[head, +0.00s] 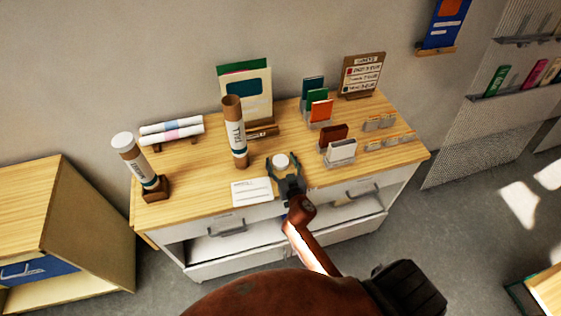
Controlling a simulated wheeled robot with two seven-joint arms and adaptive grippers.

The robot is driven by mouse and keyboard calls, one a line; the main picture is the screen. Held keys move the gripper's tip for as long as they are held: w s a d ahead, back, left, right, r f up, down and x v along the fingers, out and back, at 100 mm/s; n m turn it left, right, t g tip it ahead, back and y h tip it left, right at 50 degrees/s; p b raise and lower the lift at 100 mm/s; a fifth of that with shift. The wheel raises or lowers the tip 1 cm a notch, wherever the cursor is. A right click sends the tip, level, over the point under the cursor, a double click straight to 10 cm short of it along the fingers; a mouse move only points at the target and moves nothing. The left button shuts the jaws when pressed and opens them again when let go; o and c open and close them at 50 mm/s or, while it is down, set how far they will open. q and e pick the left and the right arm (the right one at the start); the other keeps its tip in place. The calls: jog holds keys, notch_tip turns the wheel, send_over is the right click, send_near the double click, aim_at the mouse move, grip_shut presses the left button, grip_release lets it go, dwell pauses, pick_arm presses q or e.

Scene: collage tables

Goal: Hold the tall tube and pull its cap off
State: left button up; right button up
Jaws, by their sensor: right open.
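A tall white tube (237,138) with brown ends and printed letters stands upright near the middle of the table; no white cap shows on its brown top. A second tube (132,162) with a white cap (123,141) leans in a small brown stand (156,189) at the table's left end. My right gripper (282,165) is open near the table's front edge, right of the upright tube and apart from it. A small round white piece, like a cap (281,160), shows between its fingers; whether they touch it I cannot tell. My left gripper is not in view.
On the table (209,186) are rolled sheets (172,131), a white card (252,191), a green-edged board (246,90), card holders (319,111) and a sign (362,74). Drawers (232,226) are below the front edge. A wooden cabinet (80,215) stands left.

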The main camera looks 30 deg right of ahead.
jog(key=v, duration=1.2)
jog(key=shift+d, duration=0.1)
